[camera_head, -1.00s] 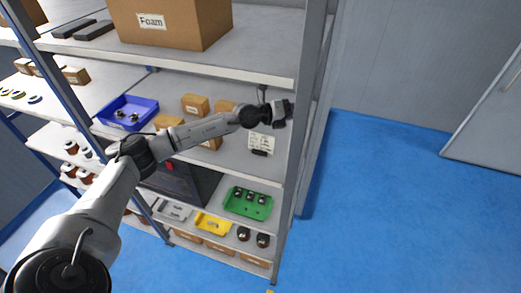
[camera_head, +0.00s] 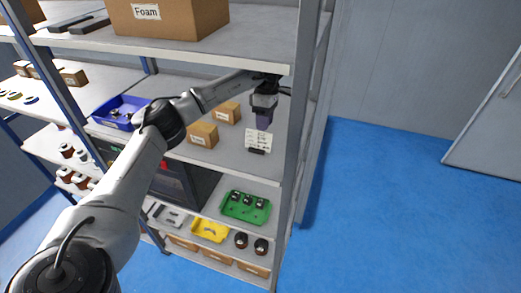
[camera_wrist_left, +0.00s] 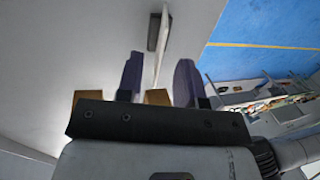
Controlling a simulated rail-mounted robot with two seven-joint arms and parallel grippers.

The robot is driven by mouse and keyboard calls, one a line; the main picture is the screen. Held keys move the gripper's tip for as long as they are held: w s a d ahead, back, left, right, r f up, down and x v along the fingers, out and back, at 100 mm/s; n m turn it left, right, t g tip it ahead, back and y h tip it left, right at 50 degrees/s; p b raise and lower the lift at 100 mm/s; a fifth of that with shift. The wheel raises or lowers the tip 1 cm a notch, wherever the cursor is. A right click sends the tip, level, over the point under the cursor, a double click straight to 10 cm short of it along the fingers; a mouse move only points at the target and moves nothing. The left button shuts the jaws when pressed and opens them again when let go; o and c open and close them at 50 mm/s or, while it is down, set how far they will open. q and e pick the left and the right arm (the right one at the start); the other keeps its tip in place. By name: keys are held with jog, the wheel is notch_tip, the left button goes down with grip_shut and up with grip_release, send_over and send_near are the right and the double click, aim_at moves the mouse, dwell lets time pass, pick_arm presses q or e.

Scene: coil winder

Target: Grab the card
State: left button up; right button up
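The white card (camera_head: 258,140) with dark print stands upright in a small black base (camera_head: 256,151) on the middle shelf, near the right post. My left gripper (camera_head: 264,122) points down just above the card, in front of its upper edge in the head view. In the left wrist view my gripper (camera_wrist_left: 160,75) is open, its two dark fingers apart. The card (camera_wrist_left: 163,48) shows there as a thin pale edge between the fingers, with its base (camera_wrist_left: 153,31) beyond. I see no grip on it. My right gripper is out of view.
The shelf above, with the Foam box (camera_head: 165,18), lies close over my left arm. Small cardboard boxes (camera_head: 203,134) and a blue tray (camera_head: 118,110) stand left of the card. A metal post (camera_head: 296,130) rises to its right. A green tray (camera_head: 245,207) is below.

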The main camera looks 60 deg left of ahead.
aim_at(258, 136)
pick_arm(q)
jog(key=f, duration=0.1)
jog(key=s+f+p, duration=0.1)
jog(key=shift+s+a+f, duration=0.2)
jog(key=shift+s+f, duration=0.1)
jog(key=shift+f, duration=0.1)
jog(key=p+x, duration=0.1)
jog(key=x, duration=0.2)
jog(key=shift+s+a+f+p, duration=0.1)
jog(key=shift+s+p, duration=0.05)
jog(key=shift+p, duration=0.15)
jog(key=shift+s+f, duration=0.1)
jog(key=shift+f, duration=0.35)
jog(key=shift+f, duration=0.3)
grip_shut()
